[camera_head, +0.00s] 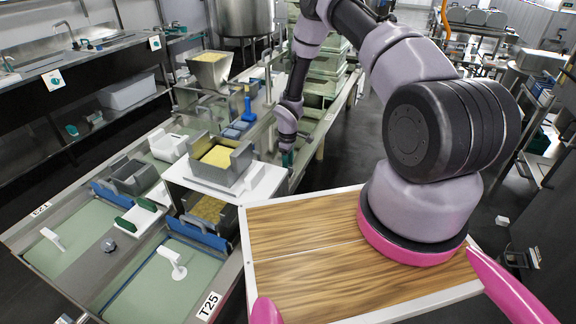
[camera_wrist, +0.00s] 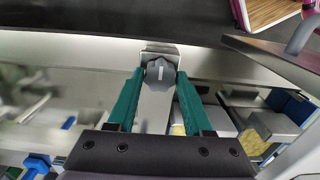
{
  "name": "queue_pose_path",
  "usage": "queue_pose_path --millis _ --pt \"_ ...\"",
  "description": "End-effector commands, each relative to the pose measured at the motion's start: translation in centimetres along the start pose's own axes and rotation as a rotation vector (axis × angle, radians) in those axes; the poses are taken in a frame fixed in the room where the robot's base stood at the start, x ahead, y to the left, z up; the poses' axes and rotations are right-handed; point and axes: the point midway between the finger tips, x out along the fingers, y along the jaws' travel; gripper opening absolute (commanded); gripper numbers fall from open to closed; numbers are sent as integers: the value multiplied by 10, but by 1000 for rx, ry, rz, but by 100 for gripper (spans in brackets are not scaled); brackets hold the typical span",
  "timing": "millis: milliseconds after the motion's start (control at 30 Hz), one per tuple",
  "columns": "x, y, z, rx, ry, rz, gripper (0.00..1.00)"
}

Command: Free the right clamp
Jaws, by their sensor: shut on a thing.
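In the wrist view, my gripper (camera_wrist: 160,84) has its two teal fingers on either side of a dark grey knob with a light mark, which I take to be the right clamp (camera_wrist: 160,71). The knob sits at the end of a pale metal bar that runs back between the fingers. In the head view, my gripper (camera_head: 286,157) is low at the right edge of the press table, right of the grey mould box with yellow curd (camera_head: 217,158). The clamp is hidden there by my arm.
A blue-handled tool (camera_head: 248,108) stands left of my arm. A dark floor aisle lies to the right.

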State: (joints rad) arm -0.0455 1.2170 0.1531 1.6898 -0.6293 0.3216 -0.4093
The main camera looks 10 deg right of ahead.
Motion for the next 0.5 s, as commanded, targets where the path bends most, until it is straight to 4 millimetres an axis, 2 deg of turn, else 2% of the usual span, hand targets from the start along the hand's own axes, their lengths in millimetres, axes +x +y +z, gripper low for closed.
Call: queue_pose_path --millis 167,200,233,500 --pt "0 0 0 -1 1 1 0" --pt "0 0 0 -1 1 1 66" --pt "0 0 0 -1 1 1 78" --pt "0 0 0 0 1 0 78"
